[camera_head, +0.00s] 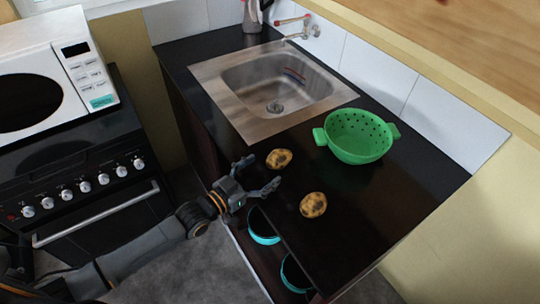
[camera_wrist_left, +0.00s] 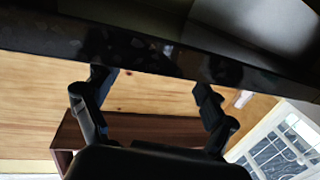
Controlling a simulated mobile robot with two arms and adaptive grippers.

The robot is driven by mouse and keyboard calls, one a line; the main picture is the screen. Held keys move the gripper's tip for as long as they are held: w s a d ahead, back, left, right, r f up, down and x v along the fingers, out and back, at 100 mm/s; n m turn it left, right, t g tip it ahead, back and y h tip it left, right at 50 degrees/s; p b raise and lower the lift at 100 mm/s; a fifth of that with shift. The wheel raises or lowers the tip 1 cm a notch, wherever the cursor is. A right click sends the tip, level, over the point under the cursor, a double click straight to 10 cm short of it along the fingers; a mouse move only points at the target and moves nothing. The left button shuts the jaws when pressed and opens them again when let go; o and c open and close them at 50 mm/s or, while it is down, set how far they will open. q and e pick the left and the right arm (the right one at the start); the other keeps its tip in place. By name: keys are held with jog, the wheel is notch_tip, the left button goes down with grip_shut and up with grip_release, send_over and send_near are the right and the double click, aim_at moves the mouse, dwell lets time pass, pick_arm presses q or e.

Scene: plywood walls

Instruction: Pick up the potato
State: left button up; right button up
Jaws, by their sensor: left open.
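Two potatoes lie on the black countertop (camera_head: 375,205) in the head view. One potato (camera_head: 279,158) is by the front edge of the sink. The other potato (camera_head: 313,204) is nearer the front of the counter. My left gripper (camera_head: 262,173) comes in from the left at the counter's front edge, beside the first potato and apart from the second. It is open and empty. In the left wrist view its two fingers (camera_wrist_left: 150,95) are spread with nothing between them, and neither potato shows there. My right gripper is not in view.
A green colander (camera_head: 358,137) stands behind the potatoes. A steel sink (camera_head: 225,82) with a tap (camera_head: 300,33) is set in the counter. A white microwave (camera_head: 75,75) sits on a black oven (camera_head: 85,170) at left. Teal bowls (camera_head: 263,238) sit below the counter. The counter's right part is clear.

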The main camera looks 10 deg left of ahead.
aim_at(278, 158)
pick_arm(q)
jog(key=shift+x, duration=0.8)
jog(key=shift+w+d, duration=0.15)
jog(key=shift+d, duration=0.1)
jog(key=x, duration=0.2)
jog(key=p+x, duration=0.1)
jog(key=x, duration=0.1)
jog(key=shift+w+a+p, duration=0.2)
jog(key=shift+a+p, duration=0.1)
jog(key=shift+a, duration=0.05)
jog(key=shift+w+d, duration=0.2)
jog(key=shift+w, duration=0.05)
jog(key=shift+d, duration=0.1)
jog(key=c, duration=1.3)
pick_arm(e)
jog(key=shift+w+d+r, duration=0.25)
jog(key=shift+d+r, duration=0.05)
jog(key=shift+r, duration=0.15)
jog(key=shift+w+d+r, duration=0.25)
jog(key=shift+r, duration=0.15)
